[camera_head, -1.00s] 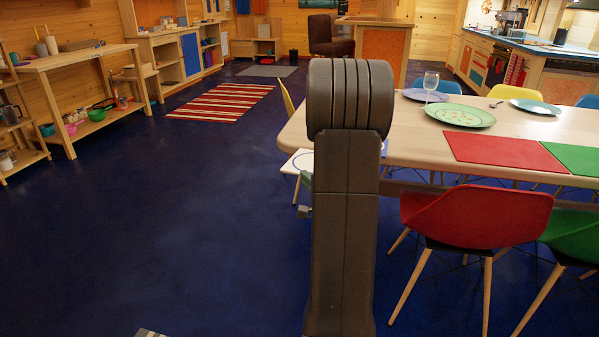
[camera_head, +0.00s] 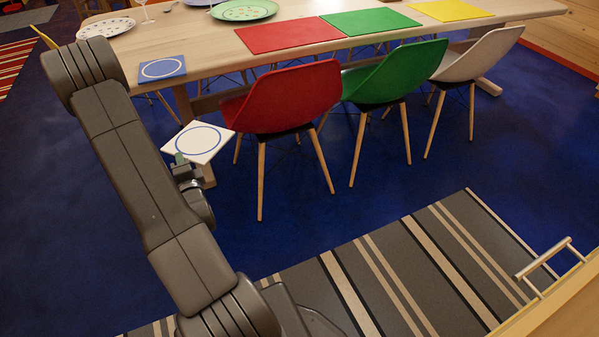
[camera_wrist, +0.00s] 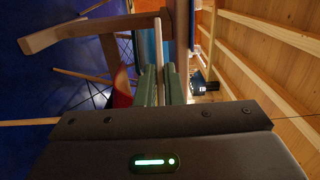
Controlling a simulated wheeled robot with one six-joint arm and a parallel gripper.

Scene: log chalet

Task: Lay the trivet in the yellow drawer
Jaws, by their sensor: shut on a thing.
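A square white trivet with a blue ring (camera_head: 198,142) is held up in the air, left of the red chair in the head view. My gripper (camera_head: 181,161) is shut on its near edge. In the wrist view, the green fingers of my gripper (camera_wrist: 161,88) pinch the trivet (camera_wrist: 158,45), which shows edge-on as a thin pale strip. No yellow drawer can be clearly made out. A light wooden edge with a metal bar handle (camera_head: 545,266) shows at the lower right, and I cannot tell whether it is a drawer.
The long wooden table (camera_head: 215,52) holds plates, coloured mats and a blue tile with a white ring (camera_head: 162,69). Red (camera_head: 290,97), green (camera_head: 395,72) and white (camera_head: 475,65) chairs stand along its near side. A striped rug (camera_head: 390,270) lies on open blue floor.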

